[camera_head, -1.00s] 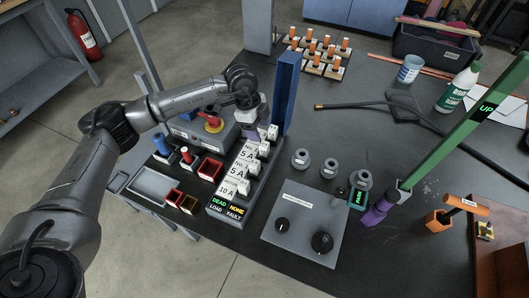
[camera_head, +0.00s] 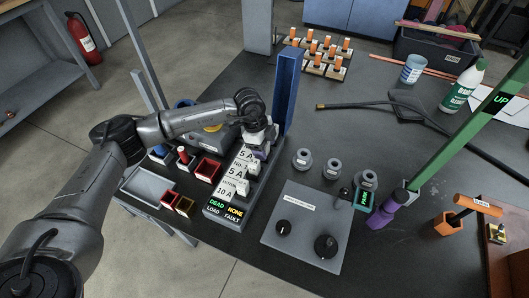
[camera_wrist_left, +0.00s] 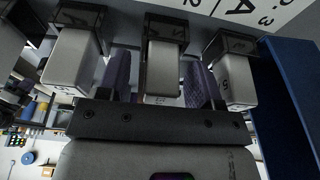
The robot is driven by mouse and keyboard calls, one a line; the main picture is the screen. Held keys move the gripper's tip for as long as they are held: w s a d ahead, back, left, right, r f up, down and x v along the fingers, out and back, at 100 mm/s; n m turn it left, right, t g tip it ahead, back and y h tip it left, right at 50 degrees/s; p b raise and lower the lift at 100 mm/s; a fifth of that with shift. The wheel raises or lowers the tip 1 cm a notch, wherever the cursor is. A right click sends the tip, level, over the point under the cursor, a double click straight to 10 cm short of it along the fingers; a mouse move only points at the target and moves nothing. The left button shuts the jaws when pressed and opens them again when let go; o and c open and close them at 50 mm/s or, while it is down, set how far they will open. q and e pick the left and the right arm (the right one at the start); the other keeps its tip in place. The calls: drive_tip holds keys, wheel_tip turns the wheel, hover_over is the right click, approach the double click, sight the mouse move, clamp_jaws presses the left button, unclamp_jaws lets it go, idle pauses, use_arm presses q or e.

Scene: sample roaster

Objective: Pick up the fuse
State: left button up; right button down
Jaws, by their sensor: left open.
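The fuse panel (camera_head: 226,196) is a dark sloped block with white labels reading 5 A and 10 A and a lit "DEAD / NONE" display. My left gripper (camera_head: 258,146) is at its upper end and hides most of the fuses there. In the left wrist view, three pale fuses with dark upper ends stand in a row: a left one (camera_wrist_left: 72,62), a middle one (camera_wrist_left: 163,68) and a right one (camera_wrist_left: 236,80). The purple fingers of my left gripper (camera_wrist_left: 160,82) are open, one on each side of the middle fuse. Contact cannot be told. My right gripper is not in view.
A tall blue post (camera_head: 287,90) stands close right of my left gripper; a blue wall (camera_wrist_left: 290,95) is at the wrist view's right. Red bins (camera_head: 208,169) and a grey tray (camera_head: 150,185) lie left of the panel. A grey knob plate (camera_head: 305,222) and green bar (camera_head: 455,137) are to the right.

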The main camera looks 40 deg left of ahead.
use_arm(q)
drive_tip(key=c, duration=1)
drive_tip(key=shift+r, duration=0.1)
